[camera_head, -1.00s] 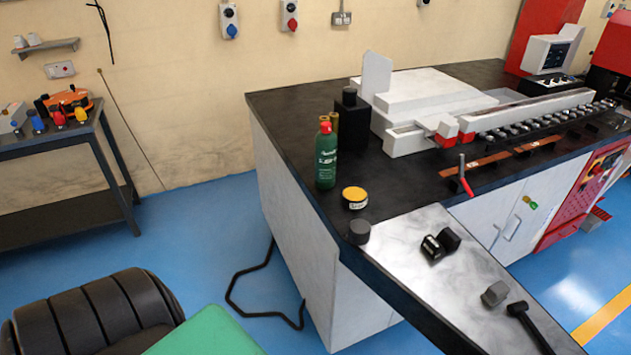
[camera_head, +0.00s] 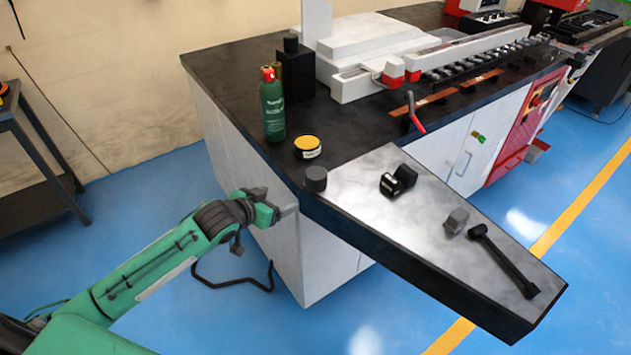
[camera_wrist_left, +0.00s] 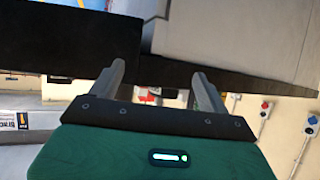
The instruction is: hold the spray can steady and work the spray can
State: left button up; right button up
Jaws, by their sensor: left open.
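The spray can (camera_head: 272,108) is green with a red top and stands upright on the black worktop (camera_head: 228,62), near its left edge. My left gripper (camera_head: 290,208) is beside the bench's front left corner, lower than the worktop and apart from the can. In the left wrist view its two fingers (camera_wrist_left: 155,85) are spread with nothing between them, close to the bench side. The can cannot be made out in the left wrist view. My right gripper is not in view.
A yellow-lidded tin (camera_head: 307,146) and a dark cylinder (camera_head: 316,178) stand right of the can. A black block (camera_head: 296,72) stands behind it. A white machine (camera_head: 385,60) fills the back. A black-handled tool (camera_head: 503,262) lies on the metal plate (camera_head: 365,175).

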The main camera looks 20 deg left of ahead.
pick_arm(q)
jog(key=m+h, duration=0.1)
jog(key=h, duration=0.1)
send_near(309, 178)
jog(key=f, duration=0.2)
jog(key=x, duration=0.4)
jog(key=r+p+x, duration=0.1)
jog(key=x, duration=0.3)
jog(key=shift+w+d+r, duration=0.15)
jog(key=shift+w+d, duration=0.2)
jog(key=shift+w, duration=0.1)
jog(key=shift+w+d+p, duration=0.2)
jog(key=shift+w+p, duration=0.15)
jog(key=shift+w, duration=0.15)
jog(key=p+x, duration=0.1)
jog(key=x, duration=0.2)
jog(key=shift+w, duration=0.25)
jog(key=shift+w+d+f, duration=0.15)
jog(key=shift+w+f, duration=0.15)
jog(key=shift+w, duration=0.05)
jog(key=c, duration=1.1)
